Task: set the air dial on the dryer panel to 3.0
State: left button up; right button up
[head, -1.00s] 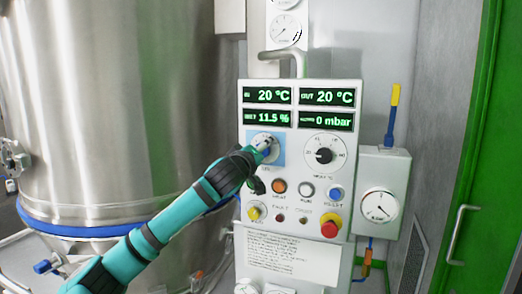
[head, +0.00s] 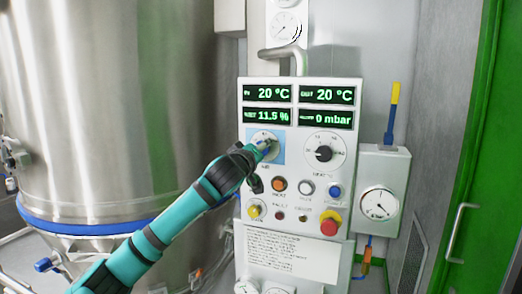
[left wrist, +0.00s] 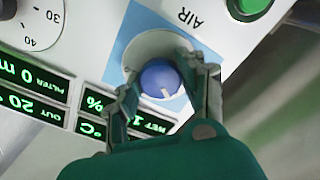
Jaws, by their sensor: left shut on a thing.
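The air dial (left wrist: 160,80) is a blue knob with a white pointer line, on a white disc within a light blue square marked AIR. In the left wrist view the pointer slants toward the lower part of the picture. My left gripper (left wrist: 158,88) has a finger on each side of the knob and is shut on it. In the head view the left gripper (head: 262,150) covers most of the dial, and its scale numbers cannot be read. The dryer panel (head: 290,235) is white with green displays. My right gripper is not in view.
A black heater dial (head: 323,153) sits to the right of the air dial. Buttons and a red emergency stop (head: 330,222) lie below. A large steel vessel (head: 110,110) stands at left, and a gauge box (head: 378,205) at right.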

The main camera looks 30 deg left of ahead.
pick_arm(q)
jog(key=shift+m+p, duration=6.85)
jog(key=shift+m, duration=4.65)
jog(key=o, duration=1.2)
